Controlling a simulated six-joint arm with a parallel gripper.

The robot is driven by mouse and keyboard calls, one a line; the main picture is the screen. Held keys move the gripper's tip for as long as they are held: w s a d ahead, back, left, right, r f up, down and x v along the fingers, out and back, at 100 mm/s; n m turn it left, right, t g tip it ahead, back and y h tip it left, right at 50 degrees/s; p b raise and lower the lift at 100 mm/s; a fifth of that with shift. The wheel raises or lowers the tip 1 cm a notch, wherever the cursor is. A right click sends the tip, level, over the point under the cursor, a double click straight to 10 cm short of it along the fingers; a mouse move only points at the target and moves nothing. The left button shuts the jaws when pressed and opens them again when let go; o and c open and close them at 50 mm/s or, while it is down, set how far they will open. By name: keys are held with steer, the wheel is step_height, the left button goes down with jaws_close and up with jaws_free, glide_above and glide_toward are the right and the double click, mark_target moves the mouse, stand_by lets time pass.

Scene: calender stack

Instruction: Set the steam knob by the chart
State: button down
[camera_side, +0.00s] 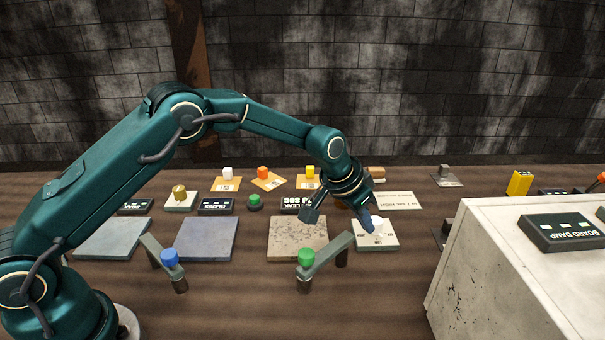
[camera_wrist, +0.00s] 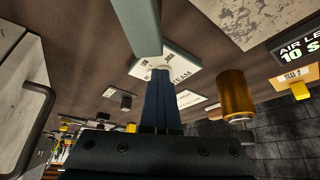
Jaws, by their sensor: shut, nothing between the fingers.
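The white plate (camera_side: 388,241) lies on the table at centre right, below my gripper. In the wrist view the plate (camera_wrist: 188,58) carries lettering that reads STEAM. A white knob (camera_side: 379,225) sits on it, partly hidden by my fingers. My gripper (camera_side: 367,224) is shut and empty, tilted down, its tips at or very close to the knob. I cannot tell if they touch. In the wrist view the fingertips (camera_wrist: 161,73) overlap the plate and hide most of the knob. A pale card with print (camera_side: 398,200) lies behind the plate; I cannot read it as a chart.
A large pale cabinet (camera_side: 500,270) blocks the right. Flat slabs (camera_side: 297,240) lie left. An orange cylinder (camera_wrist: 236,97) stands near my gripper.

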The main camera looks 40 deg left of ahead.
steer(key=shift+w+a, duration=0.1)
steer(key=shift+a, duration=0.35)
steer(key=shift+s+a, duration=0.15)
steer(key=shift+s, duration=0.15)
step_height(320, 180, up, 6)
stand_by(0.5)
